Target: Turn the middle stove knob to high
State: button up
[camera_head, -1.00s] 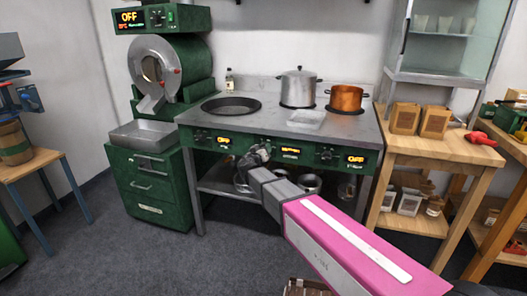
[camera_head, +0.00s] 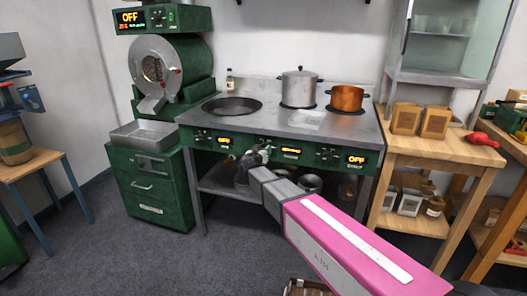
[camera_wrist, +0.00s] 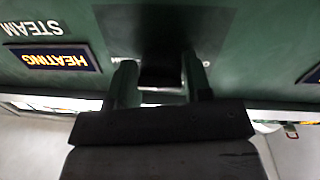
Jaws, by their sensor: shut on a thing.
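The stove (camera_head: 320,138) has a green front panel with several knobs and small lit displays. My gripper (camera_head: 264,148) is at the middle of this panel in the head view. In the wrist view my gripper's two fingers (camera_wrist: 160,78) reach to the panel and are closed around the dark middle knob (camera_wrist: 160,72). The knob is mostly hidden, so its pointer cannot be read. The middle display (camera_head: 291,150) is lit; in the wrist view it reads HEATING upside down. The right display (camera_head: 356,159) reads OFF.
A dark pan (camera_head: 231,106), a steel pot (camera_head: 299,88) and a copper pot (camera_head: 346,98) stand on the stove top. A green roaster (camera_head: 170,70) stands at the left and a wooden table (camera_head: 440,150) at the right. Grey floor is clear at the front left.

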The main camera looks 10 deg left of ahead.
jog(key=o, duration=0.9)
jog(key=shift+a, duration=0.2)
jog(key=s, duration=0.3)
jog(key=s+a, duration=0.1)
jog(key=s, duration=0.6)
jog(key=shift+s+a, duration=0.25)
jog(key=shift+s, duration=0.05)
jog(key=shift+f, duration=0.1)
